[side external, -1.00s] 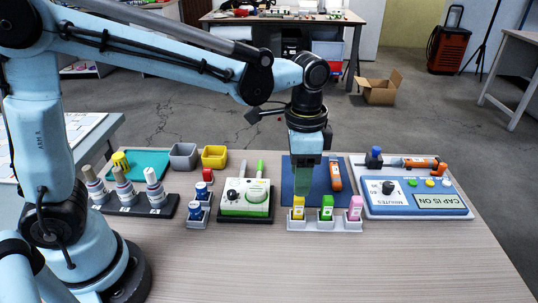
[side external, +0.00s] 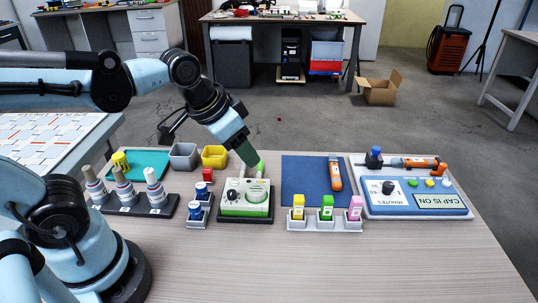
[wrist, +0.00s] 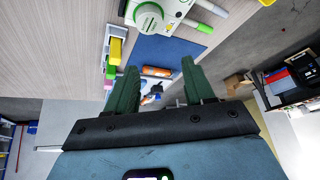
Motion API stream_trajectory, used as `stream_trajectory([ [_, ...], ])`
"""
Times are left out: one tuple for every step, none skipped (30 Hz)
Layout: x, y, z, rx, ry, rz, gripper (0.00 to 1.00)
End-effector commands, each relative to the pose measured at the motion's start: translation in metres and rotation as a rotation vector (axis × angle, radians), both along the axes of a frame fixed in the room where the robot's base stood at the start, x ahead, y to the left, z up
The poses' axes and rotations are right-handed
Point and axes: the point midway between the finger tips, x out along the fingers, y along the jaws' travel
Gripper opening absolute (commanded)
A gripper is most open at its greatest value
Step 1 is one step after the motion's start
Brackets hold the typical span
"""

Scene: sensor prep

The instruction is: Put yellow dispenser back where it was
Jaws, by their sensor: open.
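The yellow dispenser (side external: 298,210) stands upright in the left slot of a grey three-slot rack (side external: 325,226). A green dispenser (side external: 326,208) and a pink dispenser (side external: 355,208) stand in the other slots. The yellow dispenser also shows at the upper left in the wrist view (wrist: 115,49). My gripper (side external: 252,160) is above and behind the white-and-green device, left of the rack and apart from the yellow dispenser. In the wrist view its two green fingers (wrist: 159,78) are spread with nothing held between them.
The white-and-green device (side external: 245,203) with upright handles stands below my gripper. A blue mat (side external: 302,172) holds an orange tool (side external: 335,175). A control panel (side external: 405,210) lies to the right. Grey and yellow bins (side external: 214,157) stand at back left. The front table is clear.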

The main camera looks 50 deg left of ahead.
Motion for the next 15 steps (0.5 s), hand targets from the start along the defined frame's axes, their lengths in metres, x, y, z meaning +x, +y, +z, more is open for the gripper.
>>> stream_trajectory([
  [-0.007,0.007,-0.004,-0.014,-0.035,0.043,0.53],
  [-0.009,0.010,-0.006,-0.020,-0.054,0.064,0.53],
  [-0.012,0.014,-0.008,-0.030,-0.077,0.089,0.53],
  [-0.014,0.016,-0.010,-0.035,-0.091,0.103,0.53],
  [-0.015,0.018,-0.011,-0.041,-0.104,0.118,0.53],
  [-0.017,0.020,-0.012,-0.046,-0.118,0.133,0.53],
  [-0.017,0.021,-0.013,-0.050,-0.127,0.140,0.53],
  [-0.018,0.022,-0.014,-0.052,-0.133,0.147,0.53],
  [-0.019,0.022,-0.014,-0.054,-0.138,0.153,0.53],
  [-0.019,0.023,-0.015,-0.056,-0.141,0.156,0.53],
  [-0.019,0.023,-0.015,-0.056,-0.143,0.158,0.53],
  [-0.019,0.023,-0.015,-0.057,-0.144,0.159,0.53],
  [-0.019,0.023,-0.015,-0.057,-0.144,0.159,0.53],
  [-0.019,0.023,-0.014,-0.056,-0.144,0.158,0.53],
  [-0.019,0.023,-0.014,-0.056,-0.143,0.158,0.53],
])
